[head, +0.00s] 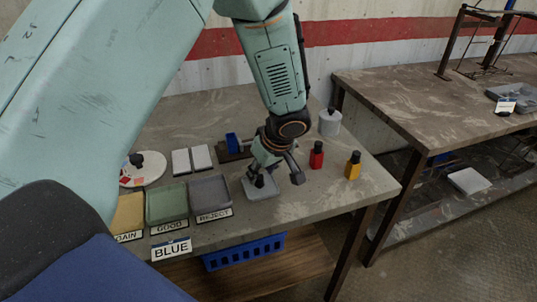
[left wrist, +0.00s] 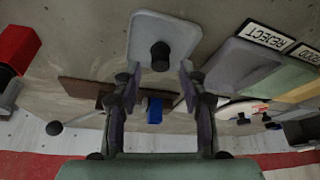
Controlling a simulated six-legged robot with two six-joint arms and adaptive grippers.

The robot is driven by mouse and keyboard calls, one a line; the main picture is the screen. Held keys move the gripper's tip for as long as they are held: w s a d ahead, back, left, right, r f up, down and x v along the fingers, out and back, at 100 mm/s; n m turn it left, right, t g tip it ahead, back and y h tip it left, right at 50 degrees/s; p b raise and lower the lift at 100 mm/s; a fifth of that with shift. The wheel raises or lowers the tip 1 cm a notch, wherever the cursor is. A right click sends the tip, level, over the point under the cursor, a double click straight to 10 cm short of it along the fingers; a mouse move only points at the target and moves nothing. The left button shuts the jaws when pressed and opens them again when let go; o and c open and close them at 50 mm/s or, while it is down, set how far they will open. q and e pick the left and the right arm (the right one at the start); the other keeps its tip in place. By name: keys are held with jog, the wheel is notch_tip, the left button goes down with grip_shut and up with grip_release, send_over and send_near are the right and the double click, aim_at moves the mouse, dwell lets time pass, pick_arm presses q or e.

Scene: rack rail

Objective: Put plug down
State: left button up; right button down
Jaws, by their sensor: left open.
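My left gripper (head: 277,177) is open, low over a light grey square pad on the table. The pad (left wrist: 178,27) also shows in the left wrist view, just past the fingertips of the left gripper (left wrist: 160,82). A black knob (left wrist: 160,56) stands on the pad, in line with the gap between the open fingers and not gripped. In the head view the knob (head: 259,181) is partly hidden by the gripper. I cannot tell the colour of any body under it. A red plug (head: 317,158) and a yellow plug (head: 353,168), both black-topped, stand upright to the right.
A grey black-topped piece (head: 330,122) stands farther back. A blue block (head: 232,143) sits at a dark brown fixture behind the gripper. Green (head: 166,204) and grey (head: 210,194) trays labelled GOOD and REJECT lie left, above a BLUE sign (head: 171,249). The front right tabletop is clear.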

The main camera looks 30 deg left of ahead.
pick_arm(q)
jog(key=p+v, duration=0.2)
jog(key=v, duration=0.8)
jog(key=shift+r, duration=0.2)
jog(key=shift+s+d, duration=0.1)
jog(key=shift+s, duration=0.05)
